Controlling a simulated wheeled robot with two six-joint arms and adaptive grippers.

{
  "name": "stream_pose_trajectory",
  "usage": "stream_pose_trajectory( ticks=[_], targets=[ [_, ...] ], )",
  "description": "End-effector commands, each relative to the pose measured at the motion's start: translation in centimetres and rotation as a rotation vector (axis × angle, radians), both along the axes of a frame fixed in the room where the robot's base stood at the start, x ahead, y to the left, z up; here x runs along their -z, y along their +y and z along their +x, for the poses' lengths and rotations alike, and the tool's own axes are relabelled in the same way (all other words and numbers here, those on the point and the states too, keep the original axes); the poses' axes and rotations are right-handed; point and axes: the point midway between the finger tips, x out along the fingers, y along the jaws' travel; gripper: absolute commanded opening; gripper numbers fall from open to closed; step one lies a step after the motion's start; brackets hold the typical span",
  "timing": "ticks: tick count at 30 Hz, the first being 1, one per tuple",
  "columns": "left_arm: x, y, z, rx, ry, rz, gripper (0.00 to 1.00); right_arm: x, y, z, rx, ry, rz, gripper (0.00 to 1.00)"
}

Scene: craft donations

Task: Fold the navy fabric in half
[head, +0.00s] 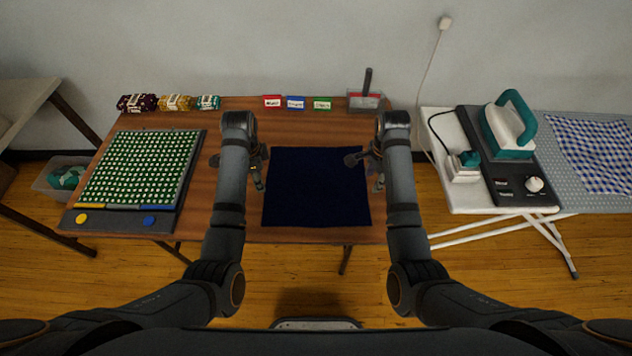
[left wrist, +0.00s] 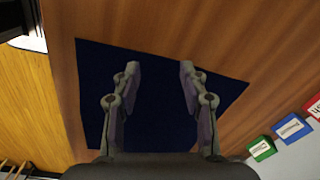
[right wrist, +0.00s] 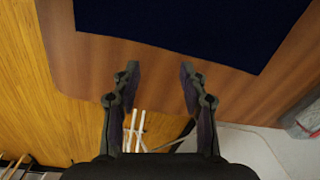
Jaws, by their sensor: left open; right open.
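The navy fabric (head: 317,188) lies flat and spread out on the wooden table, roughly square. It also shows in the left wrist view (left wrist: 160,110) and along the top of the right wrist view (right wrist: 190,22). My left gripper (head: 240,172) is at the fabric's left edge in the head view; in its wrist view its open fingers (left wrist: 160,68) appear over the fabric with nothing between them. My right gripper (head: 364,170) is at the fabric's right edge; in its wrist view its open fingers (right wrist: 160,70) are empty, over the bare table beside the fabric.
A green dotted cloth on a board (head: 140,170) lies at the table's left. Fabric bundles (head: 170,102), small coloured cards (head: 296,102) and a tray with a dark handle (head: 366,101) line the back. An iron (head: 510,125) stands on the ironing board at right.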

Motion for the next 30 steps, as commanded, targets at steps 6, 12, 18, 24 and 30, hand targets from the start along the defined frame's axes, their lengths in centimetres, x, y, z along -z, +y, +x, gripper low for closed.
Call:
stream_pose_trajectory(
  ticks=[6, 12, 18, 24, 30],
  targets=[
    [-3.2, -3.1, 3.5, 0.294, 0.051, 0.004, 0.43, -3.2, 3.1, 3.5, 0.222, 0.049, 0.009, 0.43],
    [-2.9, -3.3, 3.6, 0.317, 0.056, 0.005, 0.43, -2.9, 3.3, 3.6, 0.241, 0.055, 0.008, 0.43],
    [0.2, -3.2, 3.5, 0.315, 0.056, 0.006, 0.43, 0.2, 3.2, 3.6, 0.241, 0.056, 0.007, 0.43],
    [3.4, -3.2, 3.6, 0.314, 0.054, 0.007, 0.43, 3.4, 3.2, 3.6, 0.239, 0.054, 0.007, 0.43],
    [4.6, -3.2, 3.6, 0.313, 0.053, 0.005, 0.43, 4.7, 3.2, 3.6, 0.239, 0.052, 0.008, 0.43]
  ],
)
